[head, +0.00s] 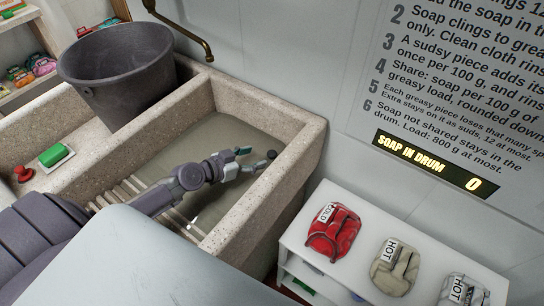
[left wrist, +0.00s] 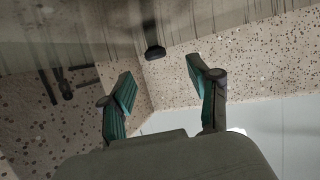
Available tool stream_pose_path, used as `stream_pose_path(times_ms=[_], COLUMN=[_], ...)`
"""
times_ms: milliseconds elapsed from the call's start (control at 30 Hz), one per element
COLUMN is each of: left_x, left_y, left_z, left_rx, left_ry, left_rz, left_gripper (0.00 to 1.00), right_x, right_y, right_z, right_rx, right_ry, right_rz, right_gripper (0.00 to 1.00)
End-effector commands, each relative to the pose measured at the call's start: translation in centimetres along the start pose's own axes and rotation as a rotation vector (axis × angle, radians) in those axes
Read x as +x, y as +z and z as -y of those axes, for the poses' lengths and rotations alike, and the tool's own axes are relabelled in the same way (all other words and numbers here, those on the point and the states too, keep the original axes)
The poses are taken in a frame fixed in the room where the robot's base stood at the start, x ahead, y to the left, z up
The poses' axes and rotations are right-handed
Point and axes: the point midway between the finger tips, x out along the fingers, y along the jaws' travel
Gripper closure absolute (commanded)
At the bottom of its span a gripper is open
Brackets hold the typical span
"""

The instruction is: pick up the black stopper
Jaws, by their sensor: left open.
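The black stopper (head: 271,154) is a small dark knob at the right inner side of the stone basin. In the left wrist view the stopper (left wrist: 154,52) shows as a dark end on a stem, just beyond the gap between my fingertips. My left gripper (head: 256,159) reaches over the basin from the left, with its teal-padded fingers spread and nothing between them. Its two fingers also show in the left wrist view (left wrist: 160,76). The stopper appears apart from both fingers. My right gripper is out of view.
The stone basin (head: 312,135) has raised walls around the gripper and a ribbed washboard (head: 122,192) at left. A dark bucket (head: 120,85), green soap (head: 55,155) and a red knob (head: 24,173) are left. A white shelf (head: 300,235) with labelled bundles stands right; a brass spout (head: 185,30) overhangs behind.

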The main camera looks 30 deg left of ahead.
Motion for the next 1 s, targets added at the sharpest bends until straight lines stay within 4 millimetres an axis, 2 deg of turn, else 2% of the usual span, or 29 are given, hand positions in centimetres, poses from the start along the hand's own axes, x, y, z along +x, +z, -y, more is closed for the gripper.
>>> stream_pose_path(times_ms=[100, 367, 500, 600, 900, 933, 1000], left_x=[1.7, 3.6, 5.8, 7.1, 7.7, 7.7, 7.7], left_y=[-0.1, -0.2, -0.3, 0.0, 0.1, 0.1, 0.1], left_z=[0.1, -0.2, -0.7, -0.6, -0.6, -0.6, -0.6], left_rx=[-0.002, -0.004, -0.004, -0.003, -0.001, -0.001, -0.001], left_ry=[-0.002, 0.0, 0.0, -0.001, 0.0, 0.0, 0.0], left_rz=[-0.002, -0.001, -0.001, 0.0, 0.001, 0.001, 0.001], left_gripper=[0.39, 0.39, 0.39, 0.39, 0.39, 0.4, 0.52], right_x=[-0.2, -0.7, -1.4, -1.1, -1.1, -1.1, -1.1], right_y=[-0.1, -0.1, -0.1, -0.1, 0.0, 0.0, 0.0], right_z=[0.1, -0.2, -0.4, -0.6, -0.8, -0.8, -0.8], right_rx=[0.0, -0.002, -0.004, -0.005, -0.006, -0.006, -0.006], right_ry=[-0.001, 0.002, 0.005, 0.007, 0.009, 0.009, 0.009], right_rz=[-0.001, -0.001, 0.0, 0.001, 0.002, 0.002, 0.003], right_gripper=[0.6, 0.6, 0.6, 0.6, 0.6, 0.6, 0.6])
